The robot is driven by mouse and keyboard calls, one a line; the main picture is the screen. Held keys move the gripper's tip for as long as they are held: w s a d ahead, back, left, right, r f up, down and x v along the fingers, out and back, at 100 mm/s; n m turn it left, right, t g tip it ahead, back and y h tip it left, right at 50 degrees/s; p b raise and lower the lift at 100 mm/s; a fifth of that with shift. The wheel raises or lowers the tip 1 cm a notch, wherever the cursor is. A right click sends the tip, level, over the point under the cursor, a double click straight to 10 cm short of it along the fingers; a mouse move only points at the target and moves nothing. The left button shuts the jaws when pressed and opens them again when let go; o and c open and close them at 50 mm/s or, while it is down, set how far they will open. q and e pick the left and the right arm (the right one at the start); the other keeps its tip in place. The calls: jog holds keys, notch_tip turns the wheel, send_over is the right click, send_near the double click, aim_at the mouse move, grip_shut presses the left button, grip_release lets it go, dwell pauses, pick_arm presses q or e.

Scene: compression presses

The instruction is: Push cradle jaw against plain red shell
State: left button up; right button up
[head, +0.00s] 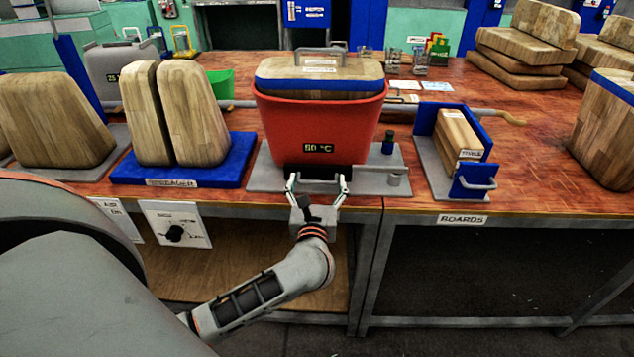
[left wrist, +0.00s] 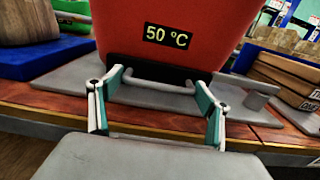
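The plain red shell (head: 318,125) stands on a grey base plate (head: 263,172) on the bench and shows "50 °C"; it also fills the top of the left wrist view (left wrist: 190,15). The dark cradle jaw (head: 320,171) sits low at the shell's front, with a grey bar handle (left wrist: 155,84) facing me. I see no clear gap between jaw and shell, but cannot tell whether they touch. My left gripper (head: 318,183) is open, with one finger at each side of the jaw; its fingers also show in the left wrist view (left wrist: 160,90). My right gripper is not in view.
A wooden lid block with a blue band (head: 318,75) sits in the shell's top. A blue base with two wooden blocks (head: 225,162) stands left. A blue boards rack (head: 470,180) stands right. A small dark bottle (head: 388,144) and grey lever (head: 394,179) are beside the shell.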

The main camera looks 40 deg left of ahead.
aim_at(318, 173)
pick_arm(q)
jog(key=shift+b+x, duration=0.4)
jog(key=shift+x, duration=1.35)
jog(key=o, duration=1.1)
jog(key=shift+c, duration=0.2)
jog(key=v, duration=1.2)
